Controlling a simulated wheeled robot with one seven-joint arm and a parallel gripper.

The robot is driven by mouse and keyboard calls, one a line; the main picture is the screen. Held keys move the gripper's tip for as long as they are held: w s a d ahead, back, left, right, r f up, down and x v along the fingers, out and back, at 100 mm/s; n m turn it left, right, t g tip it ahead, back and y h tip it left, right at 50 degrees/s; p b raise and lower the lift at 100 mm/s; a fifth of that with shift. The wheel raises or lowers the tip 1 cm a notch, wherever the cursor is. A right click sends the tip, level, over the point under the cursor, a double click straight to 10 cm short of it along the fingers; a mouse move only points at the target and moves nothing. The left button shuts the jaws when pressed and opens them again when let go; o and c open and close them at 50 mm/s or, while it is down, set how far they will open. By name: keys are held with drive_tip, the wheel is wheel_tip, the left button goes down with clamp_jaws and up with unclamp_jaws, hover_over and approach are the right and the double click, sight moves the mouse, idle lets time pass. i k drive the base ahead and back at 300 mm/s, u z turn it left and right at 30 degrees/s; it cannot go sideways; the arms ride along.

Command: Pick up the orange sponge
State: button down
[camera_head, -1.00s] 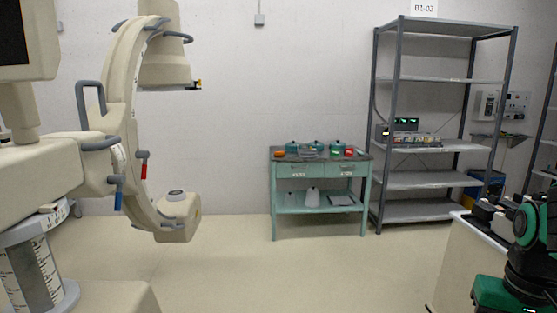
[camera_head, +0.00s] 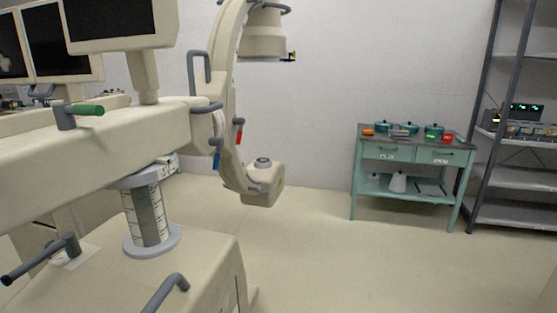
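A small orange object (camera_head: 368,132), which looks like the orange sponge, lies at the left end of the top of a teal cart (camera_head: 356,175). It is far off and too small to make out in detail. On the same top, to its right, stand several teal pots (camera_head: 410,127), a green item (camera_head: 432,136) and a red item (camera_head: 447,138). My gripper does not show in this view.
A large beige C-arm machine (camera_head: 215,262) fills the left side, with handles sticking out near me. A grey metal shelf rack (camera_head: 510,172) stands right of the cart. The floor (camera_head: 330,260) in front of the cart is open.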

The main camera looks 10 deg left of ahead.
sight(366, 132)
drive_tip(key=z, duration=0.2)
drive_tip(key=i, duration=5.8)
drive_tip(key=u, duration=0.2)
